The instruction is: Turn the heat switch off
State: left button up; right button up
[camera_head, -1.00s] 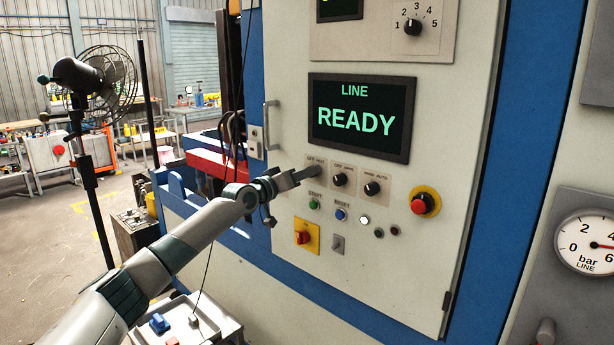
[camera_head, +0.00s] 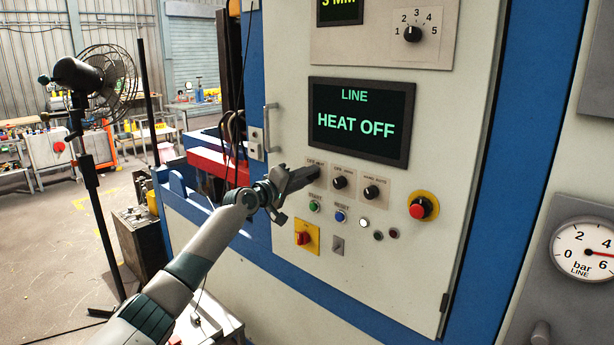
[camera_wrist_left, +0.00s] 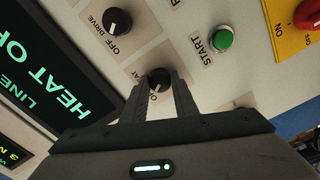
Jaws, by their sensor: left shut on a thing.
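The heat switch is a black rotary knob at the left end of a row of three on the pale cabinet panel. In the head view it is mostly hidden behind my left gripper (camera_head: 308,177). In the left wrist view the black heat knob (camera_wrist_left: 158,80) sits between the two fingertips of my left gripper (camera_wrist_left: 160,90), which is shut on it. The display screen (camera_head: 358,122) reads "LINE HEAT OFF". My right gripper is not in view.
To the right are the drive knob (camera_head: 340,183) and the hand/auto knob (camera_head: 371,192). Below are a green start button (camera_head: 314,206), a blue reset button (camera_head: 340,216) and a red-yellow switch (camera_head: 304,238). A red emergency button (camera_head: 420,208) stands further right.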

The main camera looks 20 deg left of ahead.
pick_arm(q)
jog(key=o, duration=1.1)
jog(key=shift+c, duration=0.2)
jog(key=shift+s+a, duration=0.1)
jog(key=shift+s, duration=0.05)
jog(key=b+v, duration=0.5)
jog(key=v, duration=1.2)
